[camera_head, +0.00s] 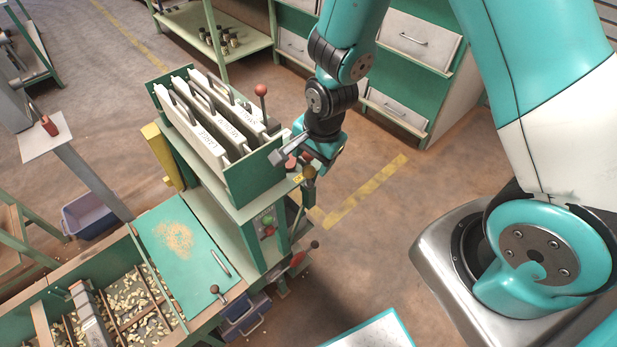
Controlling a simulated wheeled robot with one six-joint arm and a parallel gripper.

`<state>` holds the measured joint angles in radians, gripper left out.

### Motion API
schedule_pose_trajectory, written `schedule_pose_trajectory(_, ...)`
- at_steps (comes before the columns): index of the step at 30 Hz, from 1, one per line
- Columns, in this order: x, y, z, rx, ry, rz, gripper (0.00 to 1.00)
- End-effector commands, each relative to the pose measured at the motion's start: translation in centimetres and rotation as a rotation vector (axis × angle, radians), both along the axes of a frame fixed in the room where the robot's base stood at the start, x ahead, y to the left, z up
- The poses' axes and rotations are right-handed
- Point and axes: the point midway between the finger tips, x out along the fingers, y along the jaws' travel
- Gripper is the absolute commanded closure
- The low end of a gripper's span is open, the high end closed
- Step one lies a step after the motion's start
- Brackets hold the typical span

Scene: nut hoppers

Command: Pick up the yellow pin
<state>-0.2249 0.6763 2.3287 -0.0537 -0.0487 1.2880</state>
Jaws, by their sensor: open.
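My gripper (291,157) is at the right end of the green hopper unit (268,178), with its fingers pointing left and down. It is open, with no object visible between the fingers. A small yellow piece (298,179) shows just below the gripper, at the unit's right edge. It is too small to tell whether it is the pin. A brown round knob (309,172) is beside it, close under my gripper. Part of this area is hidden by the gripper.
White lettered plates (205,130) stand in the hopper unit, with a red-knobbed lever (261,90) upright beside them. The floor to the right has a yellow line (365,190) and is clear.

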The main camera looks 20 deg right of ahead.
Motion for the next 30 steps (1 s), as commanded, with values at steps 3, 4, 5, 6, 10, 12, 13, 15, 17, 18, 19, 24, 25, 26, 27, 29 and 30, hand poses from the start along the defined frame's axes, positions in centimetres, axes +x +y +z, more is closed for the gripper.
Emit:
schedule_pose_trajectory(3, 0.0, 0.1, -0.5, 0.000, 0.001, 0.000, 0.37)
schedule_pose_trajectory(4, 0.1, 0.1, -0.7, 0.000, 0.002, 0.001, 0.37)
schedule_pose_trajectory(5, 0.1, 0.1, -1.0, -0.001, 0.003, 0.001, 0.37)
schedule_pose_trajectory(6, 0.1, 0.2, -1.5, -0.001, 0.005, 0.001, 0.37)
schedule_pose_trajectory(10, 0.2, 0.3, -3.2, -0.001, 0.005, 0.001, 0.37)
schedule_pose_trajectory(12, 0.5, 0.4, -4.1, -0.001, 0.003, 0.001, 0.37)
schedule_pose_trajectory(13, 0.5, 0.5, -4.4, 0.000, 0.002, 0.001, 0.37)
schedule_pose_trajectory(15, 0.6, 0.5, -5.0, 0.000, 0.002, 0.001, 0.37)
schedule_pose_trajectory(17, 0.7, 0.5, -5.3, 0.000, 0.000, 0.001, 0.37)
schedule_pose_trajectory(18, 0.7, 0.5, -5.3, 0.000, 0.000, 0.001, 0.37)
schedule_pose_trajectory(19, 0.7, 0.5, -5.4, 0.000, 0.000, 0.001, 0.37)
schedule_pose_trajectory(24, 0.7, 0.5, -5.4, 0.000, -0.001, 0.000, 0.40)
schedule_pose_trajectory(25, 0.7, 0.5, -5.4, 0.000, -0.001, 0.000, 0.47)
schedule_pose_trajectory(26, 0.7, 0.5, -5.4, 0.000, 0.000, 0.000, 0.54)
schedule_pose_trajectory(27, 0.7, 0.5, -5.4, 0.000, 0.000, 0.000, 0.63)
schedule_pose_trajectory(29, 0.7, 0.5, -5.4, 0.000, 0.000, 0.000, 0.77)
schedule_pose_trajectory(30, 0.7, 0.5, -5.4, 0.000, 0.000, 0.000, 0.86)
